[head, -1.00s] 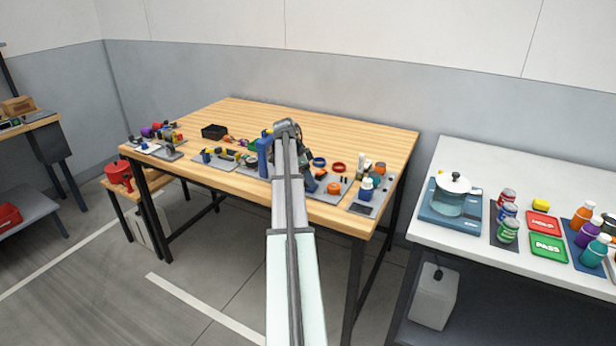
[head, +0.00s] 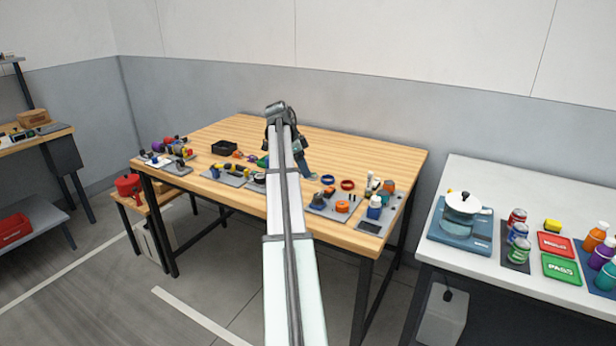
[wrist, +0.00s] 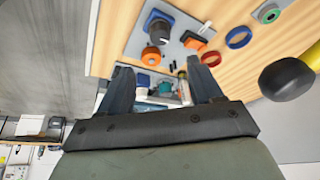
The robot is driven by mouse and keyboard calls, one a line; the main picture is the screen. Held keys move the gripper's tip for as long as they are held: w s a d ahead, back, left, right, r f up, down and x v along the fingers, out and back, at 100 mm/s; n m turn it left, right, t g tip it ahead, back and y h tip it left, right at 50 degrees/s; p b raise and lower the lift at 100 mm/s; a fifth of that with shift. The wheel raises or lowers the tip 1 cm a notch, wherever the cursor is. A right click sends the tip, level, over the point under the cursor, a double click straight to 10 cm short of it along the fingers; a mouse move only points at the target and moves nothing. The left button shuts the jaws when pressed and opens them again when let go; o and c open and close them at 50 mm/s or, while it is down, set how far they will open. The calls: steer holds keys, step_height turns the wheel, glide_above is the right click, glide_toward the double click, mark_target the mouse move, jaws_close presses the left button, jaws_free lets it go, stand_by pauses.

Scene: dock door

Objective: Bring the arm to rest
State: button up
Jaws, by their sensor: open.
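My arm reaches out over the wooden workbench (head: 230,132), its end raised above the tabletop in the head view. My gripper (wrist: 160,83) shows in the wrist view with its two dark fingers apart and nothing between them. In the head view the gripper is partly hidden behind the arm's end, near a dark shape at the right of the wrist. Past the fingers, the wrist view shows a grey mat with an orange part (wrist: 193,40) and a blue ring (wrist: 239,37). A dark rounded end with yellow (wrist: 287,79) shows at the right, close to the camera.
Mats with small parts line the bench's front edge. A black bin (head: 224,148) stands farther back.

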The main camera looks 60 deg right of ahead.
steer(key=shift+w+a+r, duration=0.15)
steer(key=shift+w+r, duration=0.05)
steer(key=shift+r, duration=0.45)
steer(key=shift+a+f, duration=0.1)
